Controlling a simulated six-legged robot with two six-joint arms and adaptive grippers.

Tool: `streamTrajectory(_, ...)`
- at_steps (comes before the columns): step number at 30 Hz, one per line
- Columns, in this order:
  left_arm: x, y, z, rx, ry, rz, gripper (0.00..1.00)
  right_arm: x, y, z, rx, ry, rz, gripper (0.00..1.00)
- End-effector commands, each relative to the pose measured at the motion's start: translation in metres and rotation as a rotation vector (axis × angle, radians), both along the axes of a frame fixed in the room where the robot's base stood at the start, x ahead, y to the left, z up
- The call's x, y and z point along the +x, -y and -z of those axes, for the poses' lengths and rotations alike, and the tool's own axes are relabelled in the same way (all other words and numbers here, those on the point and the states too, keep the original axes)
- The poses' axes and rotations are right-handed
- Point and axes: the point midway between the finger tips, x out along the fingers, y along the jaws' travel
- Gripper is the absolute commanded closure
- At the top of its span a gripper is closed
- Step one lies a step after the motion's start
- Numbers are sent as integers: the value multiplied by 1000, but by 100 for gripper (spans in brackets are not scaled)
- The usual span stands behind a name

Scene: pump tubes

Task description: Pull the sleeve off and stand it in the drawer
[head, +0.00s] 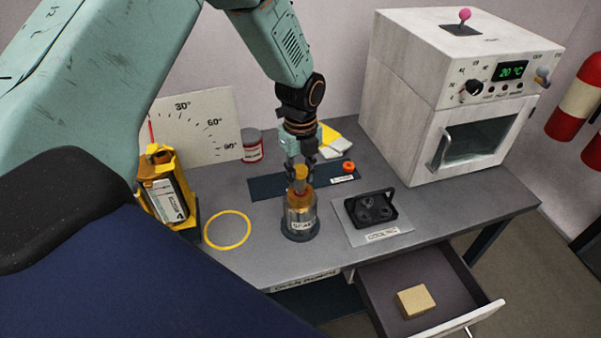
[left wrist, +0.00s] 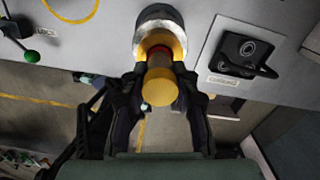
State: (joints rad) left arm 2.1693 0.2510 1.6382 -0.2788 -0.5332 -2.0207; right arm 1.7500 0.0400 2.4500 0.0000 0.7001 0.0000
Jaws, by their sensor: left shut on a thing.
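A brass-coloured cylinder, which I take for the sleeve (head: 300,186), stands upright at the top of a metal holder (head: 300,218) on the bench. A red band shows below its upper end. My left gripper (head: 302,166) comes down from above and is shut around its upper part. In the left wrist view the sleeve (left wrist: 160,86) lies between the two fingers (left wrist: 160,76), in line with the holder (left wrist: 157,18). I cannot tell whether it is still seated fully. The drawer (head: 370,290) under the bench's right side is pulled open. My right gripper is not in view.
A tan block (head: 415,301) lies in the drawer, with bare floor around it. The black cooling rack (head: 371,208) stands right of the holder. A yellow ring (head: 228,230) and a yellow device (head: 165,190) are at left. A white oven (head: 450,95) stands behind right.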

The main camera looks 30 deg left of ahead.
Motion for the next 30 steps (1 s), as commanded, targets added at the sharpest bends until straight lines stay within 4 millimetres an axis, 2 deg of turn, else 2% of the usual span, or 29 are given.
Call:
streamTrajectory(11,0,0,-3,0,0,0,100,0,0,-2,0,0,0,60)
streamTrajectory(30,0,0,-31,0,0,0,100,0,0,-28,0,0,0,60)
